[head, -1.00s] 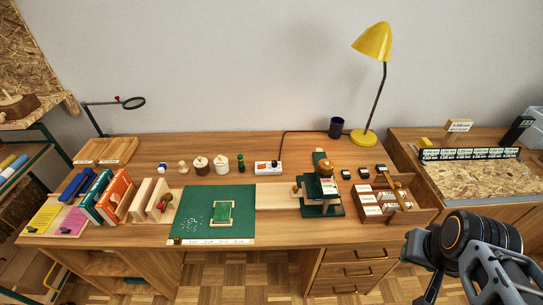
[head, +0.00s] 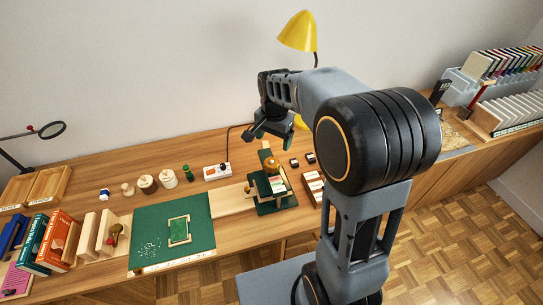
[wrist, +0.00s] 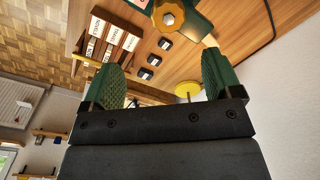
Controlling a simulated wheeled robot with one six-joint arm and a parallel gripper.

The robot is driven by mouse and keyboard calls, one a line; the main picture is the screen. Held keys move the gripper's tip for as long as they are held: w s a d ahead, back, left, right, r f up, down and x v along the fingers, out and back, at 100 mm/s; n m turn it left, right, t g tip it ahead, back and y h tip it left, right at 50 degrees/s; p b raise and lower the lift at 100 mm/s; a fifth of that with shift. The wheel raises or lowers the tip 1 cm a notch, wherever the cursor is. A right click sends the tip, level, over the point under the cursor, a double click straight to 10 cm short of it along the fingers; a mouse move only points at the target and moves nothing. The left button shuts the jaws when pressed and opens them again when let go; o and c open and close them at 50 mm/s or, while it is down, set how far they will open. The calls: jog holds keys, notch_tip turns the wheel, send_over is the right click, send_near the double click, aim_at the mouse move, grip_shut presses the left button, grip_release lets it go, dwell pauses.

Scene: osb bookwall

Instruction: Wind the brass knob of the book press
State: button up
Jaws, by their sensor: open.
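The green book press (head: 268,205) stands on the desk near the middle of the head view. Its round brass knob (head: 271,163) sits on top and looks orange-gold. In the wrist view the lobed knob (wrist: 169,15) is at the top edge, beyond the fingertips, with the green press body (wrist: 205,14) beside it. My gripper (head: 271,131) is above and behind the press in the head view, apart from the knob. In the wrist view my gripper (wrist: 161,60) has its two green pads wide apart with nothing between them.
A yellow lamp (head: 298,32) stands behind my arm, its base (wrist: 188,89) showing between the fingers. A white power strip (head: 217,171) lies left of the press. Small dark blocks (head: 295,162) and a wooden box (head: 312,187) are to its right. A green mat (head: 150,222) lies left.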

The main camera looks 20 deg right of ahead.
aim_at(271, 163)
jog(key=shift+m, duration=0.7)
jog(key=f, duration=0.4)
jog(key=w+f+p, duration=0.1)
jog(key=f, duration=0.4)
jog(key=w+f+p, duration=0.1)
jog(key=f, duration=0.4)
jog(key=shift+w+f, duration=0.15)
jog(key=shift+f, duration=0.1)
jog(key=c, duration=0.9)
